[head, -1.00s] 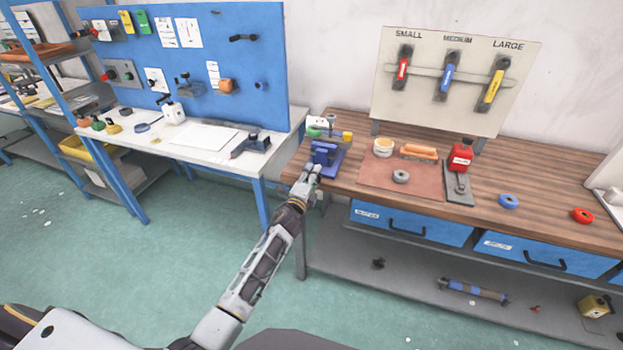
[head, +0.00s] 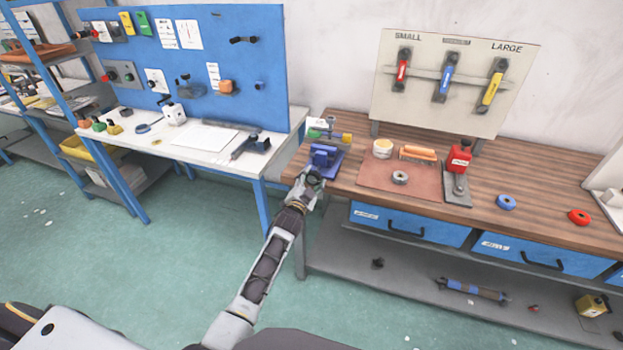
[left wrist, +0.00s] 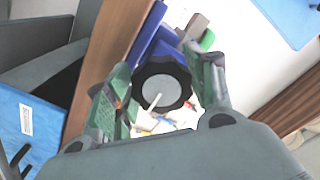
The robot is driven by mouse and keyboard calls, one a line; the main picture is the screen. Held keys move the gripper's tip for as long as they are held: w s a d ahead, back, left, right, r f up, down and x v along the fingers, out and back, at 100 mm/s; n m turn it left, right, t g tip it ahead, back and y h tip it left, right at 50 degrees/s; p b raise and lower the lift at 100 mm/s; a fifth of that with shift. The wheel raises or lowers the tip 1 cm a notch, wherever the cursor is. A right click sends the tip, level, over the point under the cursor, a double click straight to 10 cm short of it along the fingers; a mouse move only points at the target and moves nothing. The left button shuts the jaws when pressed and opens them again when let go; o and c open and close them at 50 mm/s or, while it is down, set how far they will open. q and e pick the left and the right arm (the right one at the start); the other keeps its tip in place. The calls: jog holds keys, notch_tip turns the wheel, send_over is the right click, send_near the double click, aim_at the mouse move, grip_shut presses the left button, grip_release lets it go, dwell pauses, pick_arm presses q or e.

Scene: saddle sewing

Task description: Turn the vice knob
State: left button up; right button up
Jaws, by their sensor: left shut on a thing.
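The blue vice (head: 325,157) stands on the left end of the wooden workbench. In the left wrist view its black round knob (left wrist: 163,84) with a grey centre faces the camera. My left gripper (head: 314,180) is at the front of the vice, at the bench edge. In the left wrist view my left gripper (left wrist: 164,92) has one green-padded finger on each side of the knob and is shut on it. The blue vice body (left wrist: 162,45) shows behind the knob, partly hidden by it. My right gripper is not in view.
A brown mat (head: 378,181) with a grey ring lies right of the vice. A red device (head: 459,158) stands beyond it. Blue drawers (head: 411,223) hang under the bench front. Green floor lies open in front of the bench.

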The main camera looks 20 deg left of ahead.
pick_arm(q)
jog(key=n+p, duration=0.1)
jog(key=n, duration=0.3)
jog(key=shift+d+f, duration=0.1)
jog(key=shift+f, duration=0.1)
jog(key=shift+n, duration=0.4)
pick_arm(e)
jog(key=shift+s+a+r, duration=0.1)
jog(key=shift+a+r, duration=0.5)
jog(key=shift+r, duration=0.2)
pick_arm(q)
jog(key=o, duration=1)
jog(key=shift+r, duration=0.1)
jog(key=shift+s, duration=0.1)
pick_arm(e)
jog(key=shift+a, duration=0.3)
pick_arm(q)
jog(key=shift+s, duration=0.1)
